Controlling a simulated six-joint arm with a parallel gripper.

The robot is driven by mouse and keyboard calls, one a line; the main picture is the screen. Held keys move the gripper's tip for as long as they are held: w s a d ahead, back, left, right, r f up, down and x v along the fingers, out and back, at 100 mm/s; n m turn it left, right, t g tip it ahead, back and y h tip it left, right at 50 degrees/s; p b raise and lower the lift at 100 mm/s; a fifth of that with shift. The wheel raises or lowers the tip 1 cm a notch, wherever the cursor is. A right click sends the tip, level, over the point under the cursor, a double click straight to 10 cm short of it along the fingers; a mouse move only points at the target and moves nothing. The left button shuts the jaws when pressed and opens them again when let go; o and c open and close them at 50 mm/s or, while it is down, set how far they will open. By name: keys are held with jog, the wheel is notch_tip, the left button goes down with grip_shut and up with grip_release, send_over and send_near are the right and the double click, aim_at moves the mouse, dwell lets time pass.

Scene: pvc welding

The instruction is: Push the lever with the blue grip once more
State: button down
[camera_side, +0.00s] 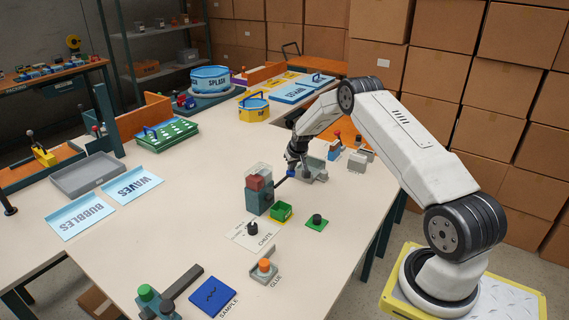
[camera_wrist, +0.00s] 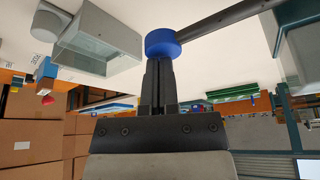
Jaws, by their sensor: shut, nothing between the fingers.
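The lever's blue grip (camera_wrist: 163,43) is at the top middle of the wrist view, on the end of a dark bar (camera_wrist: 225,20) that runs to the upper right. In the side view the blue grip (camera_side: 291,174) sits just below my gripper (camera_side: 295,164). The bar reaches left to a grey-green dispenser (camera_side: 258,201) with a red block (camera_side: 257,183) under a clear top. In the wrist view my gripper (camera_wrist: 160,64) is shut and empty, its fingertips at the grip's lower edge. They look touching or nearly so; I cannot tell which.
A grey fixture (camera_side: 314,170) stands close right of my gripper.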

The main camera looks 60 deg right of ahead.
jog(key=shift+f, duration=1.35)
jog(key=shift+r, duration=4.35)
jog(key=shift+a+r, duration=0.1)
